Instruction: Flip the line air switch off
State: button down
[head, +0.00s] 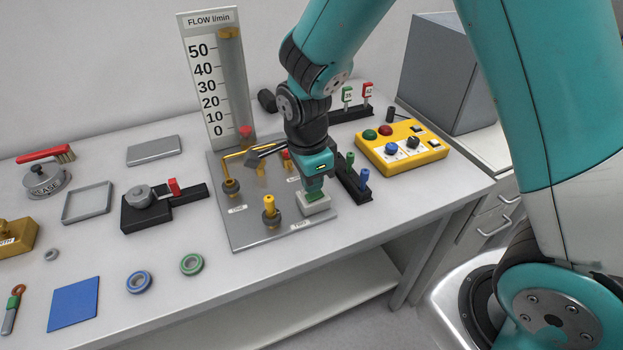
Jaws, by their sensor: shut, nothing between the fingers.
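A small pale block (316,208) with a green part on top sits at the front right corner of the grey panel plate (248,241). It looks like a switch, but I cannot read its label as line air. My gripper (315,189) points down right over this block, with its fingers shut and empty. The fingers hide most of the block's top, so I cannot tell which way the switch is set or whether the fingertips touch it.
A brass valve (270,206) stands left of the gripper on the plate, with another brass fitting (231,186) behind it. A flow gauge (214,75) rises at the back. A yellow button box (402,160) and a dark rack with green and blue pegs (352,184) stand to the right.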

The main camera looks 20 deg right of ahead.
aim_at(305, 197)
notch_tip(305, 197, up, 12)
jog(key=a, duration=0.1)
jog(key=shift+a+r, duration=0.2)
jog(key=shift+w, duration=0.1)
jog(key=s+a+r+n+y, duration=0.1)
jog(key=s+r+n+y, duration=0.1)
jog(key=s+n, duration=0.7)
jog(key=s+a+r+n+y, duration=0.2)
jog(key=s+n, duration=0.8)
jog(key=n, duration=0.6)
notch_tip(305, 197, up, 2)
jog(key=shift+a+r+y, duration=0.1)
jog(key=shift+a+y, duration=0.2)
jog(key=shift+y, duration=0.3)
